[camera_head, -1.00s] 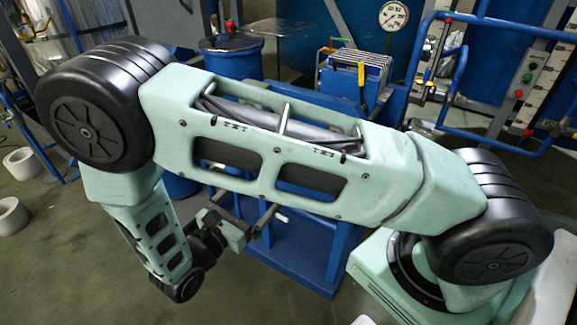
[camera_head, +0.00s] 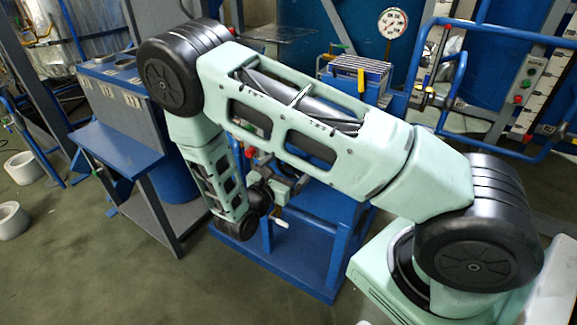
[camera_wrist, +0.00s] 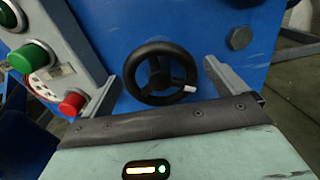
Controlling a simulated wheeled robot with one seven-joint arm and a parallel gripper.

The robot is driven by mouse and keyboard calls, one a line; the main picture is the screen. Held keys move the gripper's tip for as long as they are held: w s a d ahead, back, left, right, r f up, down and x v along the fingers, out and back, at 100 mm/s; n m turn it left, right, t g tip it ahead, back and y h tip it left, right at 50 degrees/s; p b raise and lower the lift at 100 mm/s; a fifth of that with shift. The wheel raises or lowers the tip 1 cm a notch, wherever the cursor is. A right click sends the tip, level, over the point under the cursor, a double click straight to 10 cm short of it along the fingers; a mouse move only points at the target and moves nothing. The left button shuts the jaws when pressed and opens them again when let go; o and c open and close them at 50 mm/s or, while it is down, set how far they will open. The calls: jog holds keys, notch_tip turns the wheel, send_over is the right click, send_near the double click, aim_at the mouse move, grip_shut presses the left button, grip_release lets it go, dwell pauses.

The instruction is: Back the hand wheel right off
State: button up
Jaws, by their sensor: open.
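The black hand wheel (camera_wrist: 158,74) shows in the wrist view on the front of a blue machine (camera_wrist: 208,22). It has a round rim, spokes and a small white handle (camera_wrist: 190,88) at its lower right. My gripper (camera_wrist: 161,70) is open, with one finger on each side of the wheel in the picture. I see no finger touching the rim, and the remaining depth is hard to judge. In the head view my gripper (camera_head: 284,198) is at the blue stand, partly behind my arm, and I cannot make out the wheel clearly there.
A grey control panel with a green button (camera_wrist: 32,57) and a red button (camera_wrist: 72,103) lies close to the left finger. A round dark cap (camera_wrist: 240,38) is at the right. In the head view, a blue-topped bench (camera_head: 118,148) stands left of my arm.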

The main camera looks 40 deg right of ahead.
jog(key=shift+w+d, duration=0.15)
jog(key=shift+d, duration=0.15)
jog(key=c, duration=1)
